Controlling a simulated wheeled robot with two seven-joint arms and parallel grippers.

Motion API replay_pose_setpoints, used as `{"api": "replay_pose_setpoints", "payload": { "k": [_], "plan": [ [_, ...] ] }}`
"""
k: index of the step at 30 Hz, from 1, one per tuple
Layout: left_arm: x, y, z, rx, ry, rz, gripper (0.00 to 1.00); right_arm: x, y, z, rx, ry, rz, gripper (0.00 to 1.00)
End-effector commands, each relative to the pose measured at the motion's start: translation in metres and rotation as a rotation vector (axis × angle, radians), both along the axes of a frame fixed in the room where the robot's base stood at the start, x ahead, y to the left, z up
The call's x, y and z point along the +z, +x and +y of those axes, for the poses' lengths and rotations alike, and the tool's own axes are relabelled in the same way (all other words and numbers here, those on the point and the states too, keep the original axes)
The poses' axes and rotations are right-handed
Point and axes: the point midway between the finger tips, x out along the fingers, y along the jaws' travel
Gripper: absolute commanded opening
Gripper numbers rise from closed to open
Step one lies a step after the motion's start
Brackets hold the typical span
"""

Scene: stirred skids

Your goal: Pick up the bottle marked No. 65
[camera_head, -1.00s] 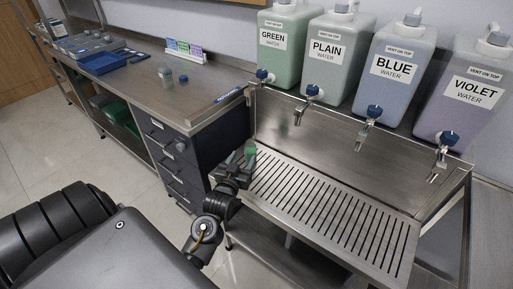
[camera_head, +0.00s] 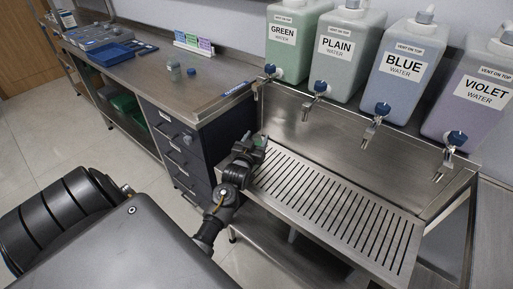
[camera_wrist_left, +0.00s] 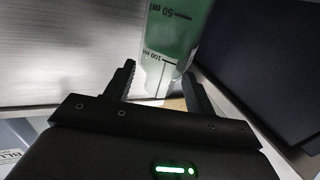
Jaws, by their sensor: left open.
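My left gripper (camera_head: 256,148) is open at the left end of the slotted drain tray. In the left wrist view the gripper (camera_wrist_left: 160,75) has its two fingers on either side of a clear bottle with green contents (camera_wrist_left: 174,45). Its upside-down marks read 50 ml and 100 ml. I cannot tell whether the fingers touch it. In the head view only a small green part shows by the fingers. A small clear bottle (camera_head: 173,69) stands on the counter beside a blue cap (camera_head: 191,72). No number 65 is readable on either bottle. My right gripper is not in view.
The drain tray (camera_head: 330,210) is otherwise bare. Taps hang above it from the green (camera_head: 292,45), plain (camera_head: 342,62), blue (camera_head: 398,70) and violet (camera_head: 478,100) water tanks. The counter (camera_head: 150,80) carries a blue tray (camera_head: 108,54) and a coloured card rack (camera_head: 192,42).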

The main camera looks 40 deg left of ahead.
Motion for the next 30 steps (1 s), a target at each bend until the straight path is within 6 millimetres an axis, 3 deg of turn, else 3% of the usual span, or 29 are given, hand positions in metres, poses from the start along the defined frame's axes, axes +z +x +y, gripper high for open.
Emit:
{"api": "replay_pose_setpoints", "payload": {
  "k": [5,13,25,30],
  "plan": [
    [0.001,0.018,0.007,0.0,0.001,-0.001,0.55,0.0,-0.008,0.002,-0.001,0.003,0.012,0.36],
    [0.0,0.02,0.008,-0.001,0.001,0.0,0.55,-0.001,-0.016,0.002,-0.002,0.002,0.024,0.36],
    [-0.001,0.02,0.008,-0.001,0.001,0.001,0.02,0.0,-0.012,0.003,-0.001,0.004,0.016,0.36],
    [-0.001,0.02,0.008,0.0,0.001,0.001,0.0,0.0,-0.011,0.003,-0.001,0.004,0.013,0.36]
  ]
}}
